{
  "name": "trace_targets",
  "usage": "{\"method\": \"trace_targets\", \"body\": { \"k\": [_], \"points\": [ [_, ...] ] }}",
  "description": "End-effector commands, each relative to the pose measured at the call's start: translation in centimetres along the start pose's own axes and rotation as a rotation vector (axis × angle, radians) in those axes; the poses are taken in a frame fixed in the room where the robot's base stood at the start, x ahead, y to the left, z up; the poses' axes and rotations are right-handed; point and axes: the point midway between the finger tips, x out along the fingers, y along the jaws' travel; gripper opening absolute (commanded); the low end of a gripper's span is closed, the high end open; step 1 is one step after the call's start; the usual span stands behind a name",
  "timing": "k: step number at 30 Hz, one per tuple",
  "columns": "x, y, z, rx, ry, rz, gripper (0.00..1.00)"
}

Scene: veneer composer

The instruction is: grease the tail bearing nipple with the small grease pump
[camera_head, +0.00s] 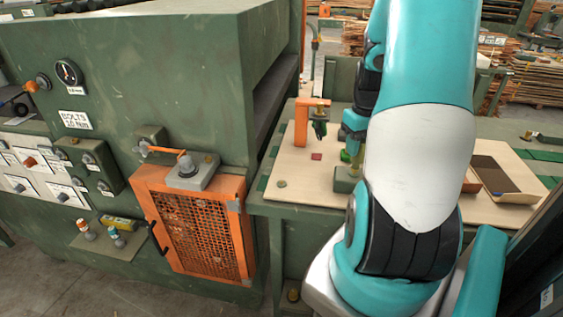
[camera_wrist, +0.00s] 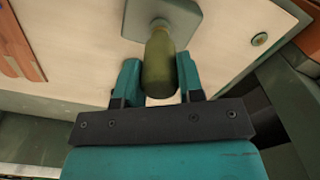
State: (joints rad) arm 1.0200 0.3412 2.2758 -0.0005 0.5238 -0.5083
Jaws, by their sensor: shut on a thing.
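In the wrist view, my gripper (camera_wrist: 158,72) has its teal fingers on both sides of an olive-green rounded cylinder (camera_wrist: 160,62). The cylinder stands at a square grey-green base (camera_wrist: 136,22) on the pale board; I cannot tell for sure that it is the small grease pump. In the head view, the green base (camera_head: 344,181) shows beside my arm, which hides most of the gripper. A grey block with a rounded knob (camera_head: 187,170) sits atop the orange mesh guard; I cannot make out which part is the tail bearing nipple.
An open brown tray (camera_head: 497,179) lies to the right. The green machine (camera_head: 150,70) fills the left.

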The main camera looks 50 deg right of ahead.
Motion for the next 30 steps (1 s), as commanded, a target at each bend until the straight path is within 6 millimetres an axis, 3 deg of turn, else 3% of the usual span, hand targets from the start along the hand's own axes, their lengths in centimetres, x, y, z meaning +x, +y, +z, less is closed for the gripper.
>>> {"method": "trace_targets", "body": {
  "k": [17, 30],
  "points": [
    [1.2, 0.0, 0.0, 0.000, 0.000, 0.000, 0.12],
    [0.3, 0.0, 0.0, 0.000, 0.000, 0.000, 0.12]
  ]
}}
